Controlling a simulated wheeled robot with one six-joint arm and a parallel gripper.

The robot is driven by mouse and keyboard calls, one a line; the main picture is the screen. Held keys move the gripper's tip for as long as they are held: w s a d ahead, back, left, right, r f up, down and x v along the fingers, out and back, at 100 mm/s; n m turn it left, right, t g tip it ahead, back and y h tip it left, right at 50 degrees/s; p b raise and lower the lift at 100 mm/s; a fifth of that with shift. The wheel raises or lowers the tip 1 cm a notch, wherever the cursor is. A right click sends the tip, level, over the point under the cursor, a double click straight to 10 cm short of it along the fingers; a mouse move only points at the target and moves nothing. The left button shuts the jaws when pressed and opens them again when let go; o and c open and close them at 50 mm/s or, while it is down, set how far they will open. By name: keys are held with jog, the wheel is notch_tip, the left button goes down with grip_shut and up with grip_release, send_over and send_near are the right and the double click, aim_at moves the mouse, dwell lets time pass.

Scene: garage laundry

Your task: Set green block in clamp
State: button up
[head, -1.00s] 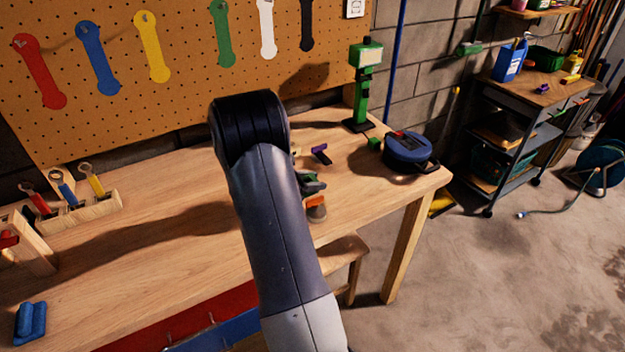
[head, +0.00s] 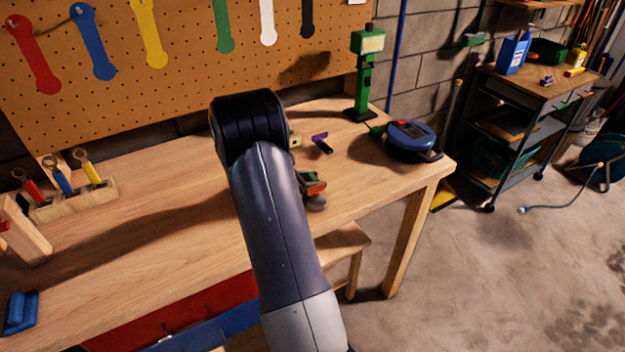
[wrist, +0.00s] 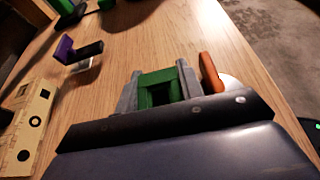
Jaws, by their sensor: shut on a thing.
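In the wrist view my gripper (wrist: 160,80) is shut on a green block (wrist: 158,88), with a light grey finger on either side of it. The block's middle looks dark and recessed. In the head view my arm hides most of the gripper; a bit of green (head: 309,176) shows beside the arm. A purple and black piece (wrist: 84,54) lies on the bench ahead and to the left of the block; it also shows in the head view (head: 321,143). I cannot tell for sure which piece is the clamp.
An orange piece with a pale round part (wrist: 211,72) is close right of the gripper. A pale piece with holes (wrist: 30,120) lies left. A blue round device (head: 409,137) and a green stand (head: 362,80) are at the bench's far right. Bare wood (head: 180,185) lies left of my arm.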

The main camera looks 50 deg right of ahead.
jog(key=o, duration=0.9)
jog(key=shift+s+a+f, duration=0.15)
jog(key=shift+s+f, duration=0.05)
jog(key=shift+f, duration=0.2)
jog(key=shift+o, duration=0.8)
jog(key=v, duration=0.3)
jog(key=b+v, duration=0.1)
jog(key=v, duration=0.6)
jog(key=shift+w+r, duration=0.2)
jog(key=shift+r, duration=0.25)
jog(key=shift+w+a+r, duration=0.1)
jog(key=shift+a+r, duration=0.05)
jog(key=shift+a, duration=0.05)
